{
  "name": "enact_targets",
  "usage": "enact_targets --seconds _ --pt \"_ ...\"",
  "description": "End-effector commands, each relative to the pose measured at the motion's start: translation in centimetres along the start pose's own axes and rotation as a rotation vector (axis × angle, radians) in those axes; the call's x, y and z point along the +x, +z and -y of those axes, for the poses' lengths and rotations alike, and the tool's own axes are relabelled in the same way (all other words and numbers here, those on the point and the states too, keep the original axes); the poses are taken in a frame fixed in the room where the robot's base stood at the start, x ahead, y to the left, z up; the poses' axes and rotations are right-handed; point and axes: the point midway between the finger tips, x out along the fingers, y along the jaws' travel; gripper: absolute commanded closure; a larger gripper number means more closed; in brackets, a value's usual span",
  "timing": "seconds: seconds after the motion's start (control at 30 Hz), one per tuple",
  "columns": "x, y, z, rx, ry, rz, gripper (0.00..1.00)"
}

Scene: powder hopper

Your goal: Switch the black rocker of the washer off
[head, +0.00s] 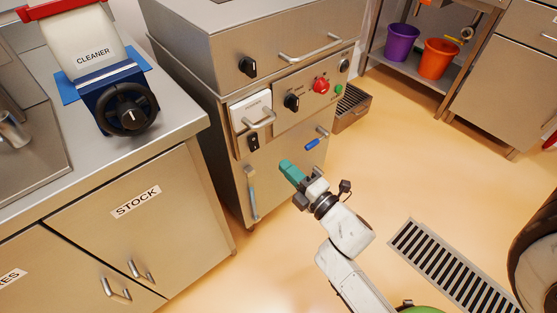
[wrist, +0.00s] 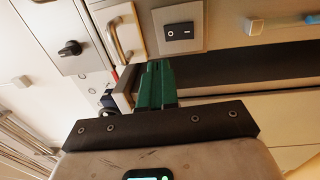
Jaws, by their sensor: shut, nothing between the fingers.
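The washer (head: 285,180) is a steel cabinet in the middle of the head view. Its black rocker (head: 254,142) sits on a small plate below the powder drawer. In the wrist view the rocker (wrist: 180,31) shows large, marked O and I, on a grey plate; which side is pressed I cannot tell. My gripper (head: 286,166) has green fingers, shut and empty, in front of the washer, below and right of the rocker in the head view. In the wrist view the fingertips (wrist: 157,66) point toward the front, just below the rocker plate and apart from it.
The drawer handle (head: 262,121) projects near the rocker. A black knob (head: 292,102), red button (head: 321,85) and green button (head: 338,90) share the panel. A long bar handle (head: 251,193) and a blue-gripped lever (head: 313,144) stick out lower.

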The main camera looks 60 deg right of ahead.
Motion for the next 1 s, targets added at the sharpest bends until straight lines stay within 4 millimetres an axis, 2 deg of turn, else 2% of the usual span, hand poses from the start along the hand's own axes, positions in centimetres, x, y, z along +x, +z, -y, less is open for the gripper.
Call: enact_targets --seconds 0.1,0.3,1.0 --pt "-1.5 0.0 -0.3 0.000 -0.001 0.001 1.00" --pt "-2.4 0.0 -0.5 0.000 0.001 0.000 1.00" --pt "-2.3 0.2 -0.4 0.020 -0.013 0.012 1.00"
